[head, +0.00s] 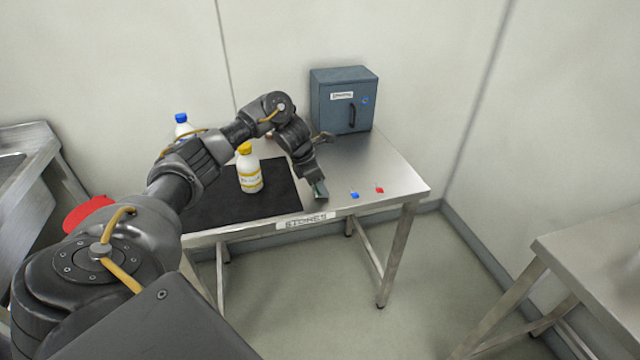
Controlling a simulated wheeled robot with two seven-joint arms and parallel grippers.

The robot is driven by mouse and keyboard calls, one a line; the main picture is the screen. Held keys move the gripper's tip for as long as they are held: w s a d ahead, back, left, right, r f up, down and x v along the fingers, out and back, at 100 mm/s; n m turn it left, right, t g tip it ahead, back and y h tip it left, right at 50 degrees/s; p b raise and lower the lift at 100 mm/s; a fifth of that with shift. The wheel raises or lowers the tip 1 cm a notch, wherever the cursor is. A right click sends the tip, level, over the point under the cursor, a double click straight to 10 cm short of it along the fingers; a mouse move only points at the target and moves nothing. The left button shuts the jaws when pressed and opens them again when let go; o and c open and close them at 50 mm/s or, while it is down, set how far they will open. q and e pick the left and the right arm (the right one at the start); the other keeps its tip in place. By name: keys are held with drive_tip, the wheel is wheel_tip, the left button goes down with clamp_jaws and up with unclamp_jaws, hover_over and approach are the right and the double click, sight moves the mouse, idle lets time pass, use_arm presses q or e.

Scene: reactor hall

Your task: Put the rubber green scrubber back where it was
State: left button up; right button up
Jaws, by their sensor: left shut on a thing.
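My left gripper (316,180) reaches over the steel table and points down near its front edge, just right of the black mat. It is shut on a small dark green piece, the scrubber (320,190), of which only a little shows below the fingers. The scrubber is at or just above the tabletop; I cannot tell whether it touches. My right gripper is not in view.
The steel table (385,160) bears a black mat (215,208) with a yellow-capped bottle (249,170). A blue-capped bottle (183,126) and a blue-grey cabinet (327,100) stand behind. A blue piece (354,195) and a red piece (379,189) lie right of the gripper.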

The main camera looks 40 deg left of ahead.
use_arm(q)
drive_tip(key=shift+f, duration=0.15)
drive_tip(key=o, duration=0.9)
drive_tip(key=shift+o, duration=0.2)
